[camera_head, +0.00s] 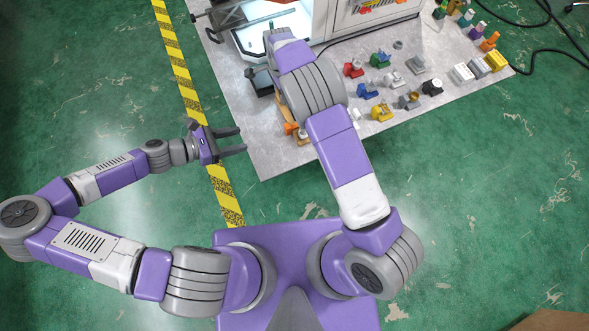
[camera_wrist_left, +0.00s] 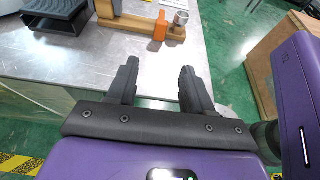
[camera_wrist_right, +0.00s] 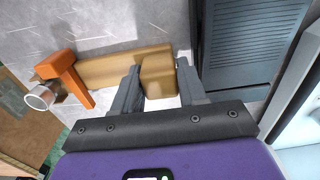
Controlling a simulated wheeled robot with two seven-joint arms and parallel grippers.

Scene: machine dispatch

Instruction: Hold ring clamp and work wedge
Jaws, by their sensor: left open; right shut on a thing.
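A tan, wood-coloured fixture (camera_wrist_right: 105,68) lies on the grey work surface, with a raised block (camera_wrist_right: 158,72) at one end. Near its other end stand an orange upright piece (camera_wrist_right: 70,76) and a silver ring-like cylinder (camera_wrist_right: 41,97); I cannot tell which part is the wedge. The orange piece (camera_wrist_left: 160,27) and silver cylinder (camera_wrist_left: 181,18) also show in the left wrist view. My right gripper (camera_wrist_right: 159,67) is shut on the tan block; my own arm hides it in the head view. My left gripper (camera_head: 243,141) is open and empty, apart from the fixture, by the surface's near-left edge.
A dark tray (camera_wrist_right: 247,45) lies close beside the tan block. A white machine (camera_head: 345,18) stands behind. Several small coloured parts (camera_head: 381,112) are spread right of my right arm. The near corner of the surface (camera_head: 268,165) is bare.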

